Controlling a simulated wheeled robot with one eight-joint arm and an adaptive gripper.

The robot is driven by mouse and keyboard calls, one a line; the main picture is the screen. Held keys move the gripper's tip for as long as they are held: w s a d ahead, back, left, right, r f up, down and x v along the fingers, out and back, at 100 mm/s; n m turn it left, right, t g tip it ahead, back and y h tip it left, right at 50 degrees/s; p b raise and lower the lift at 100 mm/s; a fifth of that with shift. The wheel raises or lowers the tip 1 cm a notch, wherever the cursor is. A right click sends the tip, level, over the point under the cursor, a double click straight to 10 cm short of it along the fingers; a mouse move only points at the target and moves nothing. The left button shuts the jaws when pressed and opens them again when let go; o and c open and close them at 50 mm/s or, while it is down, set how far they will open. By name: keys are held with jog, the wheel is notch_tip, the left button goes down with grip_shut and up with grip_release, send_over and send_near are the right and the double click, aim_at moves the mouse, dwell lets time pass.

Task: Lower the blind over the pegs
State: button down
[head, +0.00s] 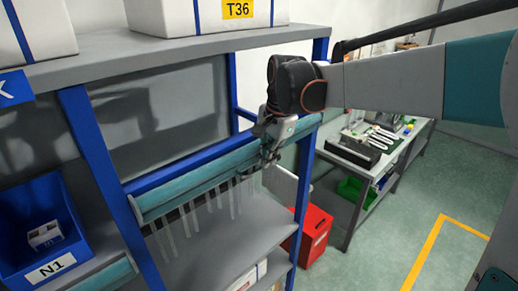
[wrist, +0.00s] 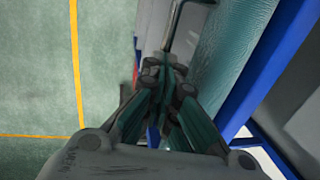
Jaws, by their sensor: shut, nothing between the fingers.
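The teal blind (head: 190,182) is a bar or roll across the blue-framed bay in the head view. It also runs along the right of the wrist view (wrist: 228,62). Pale, thin pegs (head: 185,222) hang in a row below it and are uncovered. My gripper (head: 269,156) is at the right end of the blind, close to its front. In the wrist view my gripper's fingers (wrist: 168,78) are shut with nothing held. A thin bent metal rod (wrist: 172,28) shows just beyond the fingertips; I cannot tell whether they touch it.
A blue bin (head: 45,228) marked N1 is at left. White boxes (head: 205,15) stand on the top shelf. A red box (head: 315,235) is on the floor right of the rack, near a workbench (head: 375,165) with tools. The green floor at right is clear.

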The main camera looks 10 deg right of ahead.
notch_tip(320, 180, down, 55)
jog(key=b, duration=3.4)
jog(key=shift+r, duration=0.15)
jog(key=shift+s, duration=0.1)
